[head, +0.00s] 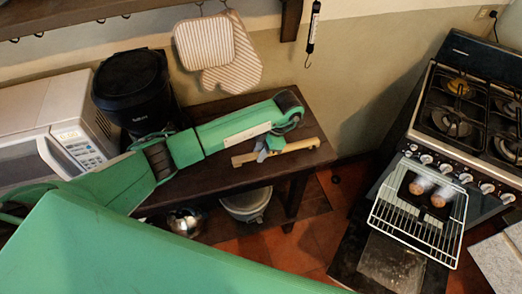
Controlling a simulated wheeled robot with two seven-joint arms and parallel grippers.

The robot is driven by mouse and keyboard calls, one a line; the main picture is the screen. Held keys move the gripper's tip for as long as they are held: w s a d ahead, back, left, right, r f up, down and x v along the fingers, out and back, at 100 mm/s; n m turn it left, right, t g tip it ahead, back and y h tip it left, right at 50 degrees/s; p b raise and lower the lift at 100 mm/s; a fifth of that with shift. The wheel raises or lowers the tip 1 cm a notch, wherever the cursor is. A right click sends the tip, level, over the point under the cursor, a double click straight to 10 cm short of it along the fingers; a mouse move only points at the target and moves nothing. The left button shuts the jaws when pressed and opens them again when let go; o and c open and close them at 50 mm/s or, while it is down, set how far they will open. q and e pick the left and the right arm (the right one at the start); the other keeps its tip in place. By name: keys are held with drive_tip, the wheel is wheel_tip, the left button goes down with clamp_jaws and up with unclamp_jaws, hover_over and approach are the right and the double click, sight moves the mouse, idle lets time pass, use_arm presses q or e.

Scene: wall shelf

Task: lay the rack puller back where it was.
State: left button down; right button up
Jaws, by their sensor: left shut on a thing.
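The rack puller (300,145) is a light wooden stick with a notched outline, over the right end of the dark wooden table (208,172). My left gripper (266,148) is shut on it near its middle, with the arm reaching in from the left. I cannot tell whether the puller touches the tabletop or is held just above it. The gripper hides a short part of the stick. My right gripper is not in view.
A black coffee maker (130,88) and a white microwave (48,125) stand at the left. Striped oven mitts (232,52) hang behind the arm. At right, a wire rack (396,221) with brown food sticks out of the stove (463,110). Pots sit on the table's lower shelf.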

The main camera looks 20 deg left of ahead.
use_arm(q)
drive_tip(key=shift+f, duration=0.3)
drive_tip(key=c, duration=1.2)
unclamp_jaws()
drive_tip(key=shift+r, duration=0.1)
drive_tip(key=shift+c, duration=0.2)
drive_tip(key=shift+o, duration=0.2)
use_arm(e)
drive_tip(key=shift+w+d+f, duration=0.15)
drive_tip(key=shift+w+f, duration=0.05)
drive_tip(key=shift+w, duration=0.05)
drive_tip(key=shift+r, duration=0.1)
use_arm(q)
drive_tip(key=shift+r, duration=0.35)
drive_tip(key=p+v, duration=0.7)
drive_tip(key=v, duration=0.5)
drive_tip(key=shift+r, duration=0.25)
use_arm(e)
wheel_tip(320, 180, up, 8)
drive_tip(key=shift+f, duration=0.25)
